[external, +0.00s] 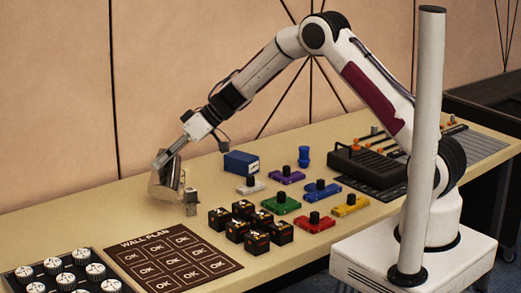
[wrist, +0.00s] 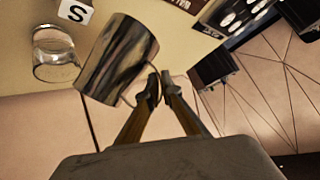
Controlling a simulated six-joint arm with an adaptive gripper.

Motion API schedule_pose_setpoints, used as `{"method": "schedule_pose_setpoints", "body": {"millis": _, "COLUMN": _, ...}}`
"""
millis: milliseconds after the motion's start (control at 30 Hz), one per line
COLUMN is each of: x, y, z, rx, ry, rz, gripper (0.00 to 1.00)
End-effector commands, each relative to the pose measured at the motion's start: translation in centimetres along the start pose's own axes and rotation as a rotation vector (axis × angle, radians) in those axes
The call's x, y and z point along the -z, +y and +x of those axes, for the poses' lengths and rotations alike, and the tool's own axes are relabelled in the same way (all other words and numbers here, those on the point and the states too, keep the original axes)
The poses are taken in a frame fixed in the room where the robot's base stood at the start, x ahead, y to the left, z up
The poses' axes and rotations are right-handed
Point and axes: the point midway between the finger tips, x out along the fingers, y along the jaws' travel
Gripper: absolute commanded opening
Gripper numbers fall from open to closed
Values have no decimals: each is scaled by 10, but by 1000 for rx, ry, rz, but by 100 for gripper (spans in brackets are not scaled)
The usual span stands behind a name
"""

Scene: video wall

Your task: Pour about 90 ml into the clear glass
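A shiny metal jug (wrist: 120,62) is in front of my gripper (wrist: 160,86) in the wrist view, with the fingers closed around its handle. It also shows at the end of my arm in the external view (external: 166,186), tilted and raised off the table. How much the glass or jug holds I cannot tell.
Several black cubes (external: 238,228), a dark WALL PLAN board (external: 172,258), a knob panel (external: 66,277) and a blue box (external: 241,164) are on the table. The table left of the jug is clear.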

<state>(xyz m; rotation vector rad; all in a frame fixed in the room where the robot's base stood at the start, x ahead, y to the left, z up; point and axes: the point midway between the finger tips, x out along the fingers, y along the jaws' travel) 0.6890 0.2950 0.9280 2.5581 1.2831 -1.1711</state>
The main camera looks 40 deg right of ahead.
Motion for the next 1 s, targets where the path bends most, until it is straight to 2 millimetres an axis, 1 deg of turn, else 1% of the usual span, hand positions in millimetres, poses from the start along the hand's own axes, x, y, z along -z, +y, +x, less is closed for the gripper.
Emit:
{"method": "schedule_pose_setpoints", "body": {"millis": 267, "x": -3, "y": -2, "z": 3, "rx": -24, "ry": -1, "rz": -27, "gripper": 0}}
{"method": "schedule_pose_setpoints", "body": {"millis": 667, "x": -15, "y": -4, "z": 13, "rx": -98, "ry": -13, "rz": -107, "gripper": 0}}
{"method": "schedule_pose_setpoints", "body": {"millis": 1000, "x": -17, "y": -9, "z": 16, "rx": -161, "ry": -18, "rz": -176, "gripper": 0}}
